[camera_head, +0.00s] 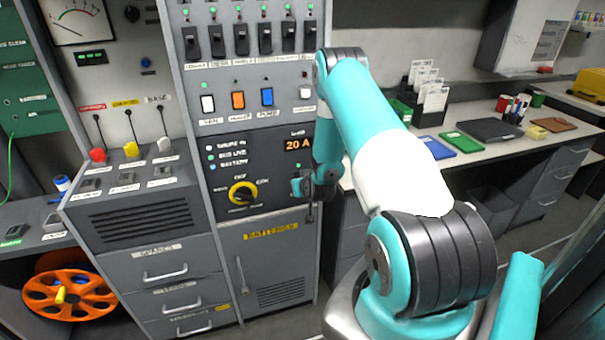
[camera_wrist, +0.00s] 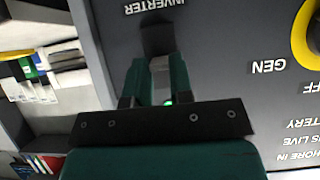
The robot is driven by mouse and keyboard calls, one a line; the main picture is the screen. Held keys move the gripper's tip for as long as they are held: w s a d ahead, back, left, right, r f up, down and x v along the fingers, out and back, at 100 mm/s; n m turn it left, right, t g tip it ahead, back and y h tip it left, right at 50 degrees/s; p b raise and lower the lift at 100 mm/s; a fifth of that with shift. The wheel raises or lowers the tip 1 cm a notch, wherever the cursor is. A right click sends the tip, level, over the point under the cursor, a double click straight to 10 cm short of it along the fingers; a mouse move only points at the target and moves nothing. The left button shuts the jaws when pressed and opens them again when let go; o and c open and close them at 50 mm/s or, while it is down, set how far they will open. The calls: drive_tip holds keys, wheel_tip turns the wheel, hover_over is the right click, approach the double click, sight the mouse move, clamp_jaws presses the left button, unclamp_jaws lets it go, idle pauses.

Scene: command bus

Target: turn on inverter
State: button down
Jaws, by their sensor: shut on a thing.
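The inverter switch (camera_wrist: 157,38) is a dark lever on the dark panel, just below the INVERTER label (camera_wrist: 155,6) in the upside-down wrist view. My gripper (camera_wrist: 155,75) has its teal fingers close together on it, with a pale grey part between them. A small green glow shows between the fingers near the gripper's base. In the head view my gripper (camera_head: 309,187) is at the panel's lower right, and the switch is mostly hidden behind it. The lever's exact position is hard to tell.
A yellow rotary knob (camera_head: 243,194) sits left of my gripper. Above are the 20 A display (camera_head: 298,145), coloured rockers (camera_head: 238,100) and black breakers (camera_head: 241,39). A worktop (camera_head: 480,150) with folders and cups stands to the right.

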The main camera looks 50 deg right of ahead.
drive_tip(key=shift+w+d+r+g+y+p, duration=0.2)
drive_tip(key=shift+r+g+y+p, duration=0.2)
drive_tip(key=shift+g+y, duration=0.4)
drive_tip(key=shift+w+d+r+g+y+p, duration=0.15)
drive_tip(key=shift+r+g+y+p, duration=0.25)
drive_tip(key=shift+g, duration=0.7)
drive_tip(key=shift+a, duration=0.1)
drive_tip(key=c, duration=1)
unclamp_jaws()
drive_tip(key=b+v, duration=0.3)
drive_tip(key=v, duration=1.4)
drive_tip(key=shift+w+r, duration=0.15)
drive_tip(key=shift+r, duration=0.25)
